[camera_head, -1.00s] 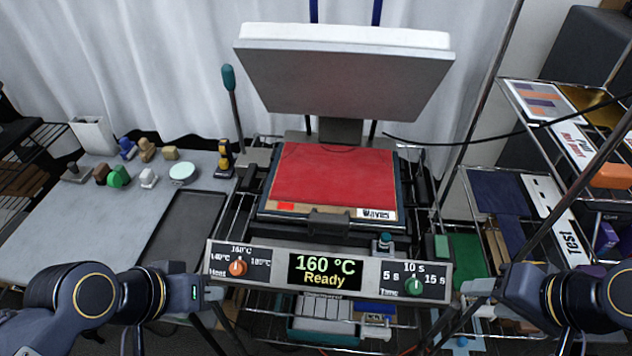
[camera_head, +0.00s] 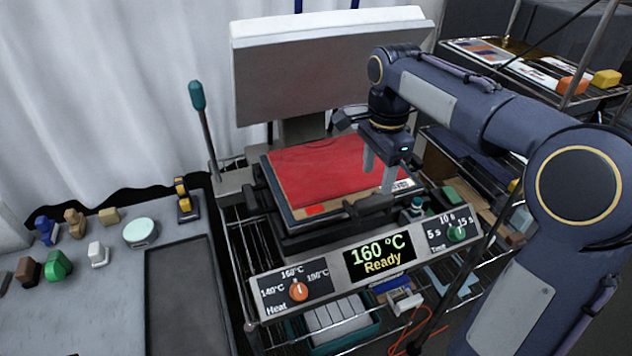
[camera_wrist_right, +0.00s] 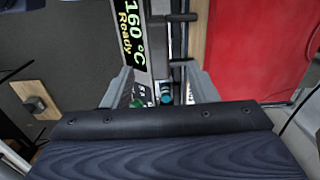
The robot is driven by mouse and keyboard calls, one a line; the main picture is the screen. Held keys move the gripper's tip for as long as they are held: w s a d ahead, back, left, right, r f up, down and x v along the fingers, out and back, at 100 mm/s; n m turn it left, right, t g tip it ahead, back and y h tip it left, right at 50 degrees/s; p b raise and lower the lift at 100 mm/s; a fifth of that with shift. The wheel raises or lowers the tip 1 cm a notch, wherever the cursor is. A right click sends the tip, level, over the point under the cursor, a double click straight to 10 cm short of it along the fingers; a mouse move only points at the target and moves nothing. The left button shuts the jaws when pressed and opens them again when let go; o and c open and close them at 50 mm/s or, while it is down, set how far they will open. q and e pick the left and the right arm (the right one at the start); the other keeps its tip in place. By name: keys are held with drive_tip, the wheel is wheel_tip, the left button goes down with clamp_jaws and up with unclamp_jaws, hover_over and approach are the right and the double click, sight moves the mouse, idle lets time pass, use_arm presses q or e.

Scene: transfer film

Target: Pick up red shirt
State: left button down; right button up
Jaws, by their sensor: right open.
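The red shirt (camera_head: 318,168) lies flat on the lower plate of the heat press, under the raised white upper plate (camera_head: 320,70). In the right wrist view the red cloth (camera_wrist_right: 262,45) fills the upper right. My right gripper (camera_head: 378,180) is open and empty, pointing down over the right front part of the press. Its fingers overlap the shirt's right edge in the head view; the exact height above the cloth is unclear. In the right wrist view the open fingers (camera_wrist_right: 160,90) frame the press's front edge and panel. My left gripper is out of view.
The press's control panel (camera_head: 380,262) reads 160 °C Ready. A lever with a teal grip (camera_head: 198,96) stands at the press's left. A grey table (camera_head: 110,280) with several stamps is at left. Wire shelves (camera_head: 560,75) with boxes stand at right.

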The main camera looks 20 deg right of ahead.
sight(375, 198)
drive_tip(key=shift+w+a+f, duration=0.15)
drive_tip(key=shift+f, duration=0.1)
drive_tip(key=shift+s+d+f, duration=0.1)
drive_tip(key=shift+d+f, duration=0.05)
drive_tip(key=shift+f, duration=1.7)
drive_tip(key=shift+s+d+f, duration=0.1)
drive_tip(key=shift+d+f, duration=0.05)
drive_tip(key=shift+f, duration=1.7)
drive_tip(key=shift+f, duration=0.25)
drive_tip(key=shift+c, duration=0.4)
clamp_jaws()
